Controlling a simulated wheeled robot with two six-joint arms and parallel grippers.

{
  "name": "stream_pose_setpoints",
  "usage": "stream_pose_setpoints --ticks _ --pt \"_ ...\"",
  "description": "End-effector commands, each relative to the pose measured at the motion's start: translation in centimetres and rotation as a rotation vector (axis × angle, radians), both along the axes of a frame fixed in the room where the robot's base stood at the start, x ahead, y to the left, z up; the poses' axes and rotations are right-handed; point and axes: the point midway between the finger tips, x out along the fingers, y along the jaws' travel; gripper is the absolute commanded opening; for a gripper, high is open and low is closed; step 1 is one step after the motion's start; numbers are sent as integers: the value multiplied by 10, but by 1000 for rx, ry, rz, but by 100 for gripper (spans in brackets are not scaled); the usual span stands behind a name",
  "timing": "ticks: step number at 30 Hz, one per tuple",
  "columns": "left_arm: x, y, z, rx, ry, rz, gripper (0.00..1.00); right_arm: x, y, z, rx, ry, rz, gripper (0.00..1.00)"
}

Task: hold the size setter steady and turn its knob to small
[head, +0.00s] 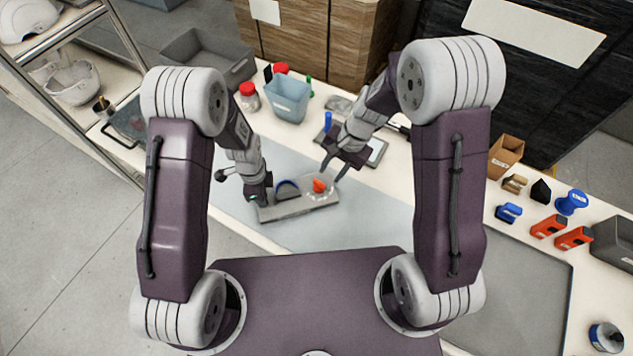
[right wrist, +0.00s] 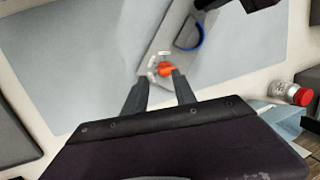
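The size setter (head: 298,205) is a grey plate lying on the grey mat, with a blue arch (head: 287,188) toward its left end and an orange knob (head: 319,186) toward its right end. In the right wrist view the knob (right wrist: 166,69) sits by small pale labels too blurred to read. My right gripper (head: 334,171) is open above the knob; its fingers are apart on either side, and no contact shows (right wrist: 158,84). My left gripper (head: 258,195) is at the plate's left end, beside the blue arch. Its fingertips are partly hidden, so its grip cannot be told.
A light blue bin (head: 288,98) and red-lidded jars (head: 249,96) stand behind the mat. A dark tablet-like panel (head: 376,152) lies behind the right gripper. Blue and orange parts (head: 549,226) lie on the right. The mat in front of the setter is clear.

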Motion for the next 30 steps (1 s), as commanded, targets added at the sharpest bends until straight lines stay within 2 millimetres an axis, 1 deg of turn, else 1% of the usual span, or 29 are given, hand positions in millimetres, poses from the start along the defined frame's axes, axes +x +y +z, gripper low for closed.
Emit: stream_pose_setpoints --ticks 1,2,3,5,6,7,9,11,13,17,20,23,27,30 --pt "0 0 0 0 0 0 0 2 0 2 -27 -46 233 33" --pt "0 0 0 0 0 0 0 3 0 4 -46 -71 387 33" --pt "0 0 0 0 0 0 0 5 -1 5 -72 -100 583 33" --pt "0 0 0 0 0 0 0 9 -2 8 -112 -135 858 33" --pt "0 0 0 0 0 0 0 12 -2 11 -141 -153 1029 33" --pt "0 0 0 0 0 0 0 17 -2 13 -167 -165 1155 33" --pt "0 0 0 0 0 0 0 27 4 18 -225 -179 1347 33" --pt "0 0 0 0 0 0 0 32 17 20 -251 -196 1411 33" --pt "0 0 0 0 0 0 0 28 27 18 -245 -196 1431 33" --pt "0 0 0 0 0 0 0 26 31 17 -243 -197 1438 33" --pt "0 0 0 0 0 0 0 26 30 9 -242 -195 1436 33" --pt "0 0 0 0 0 0 0 25 30 -11 -239 -191 1435 33" --pt "0 0 0 0 0 0 0 25 30 -46 -239 -191 1434 33" --pt "0 0 0 0 0 0 0 25 30 -69 -239 -192 1434 33"
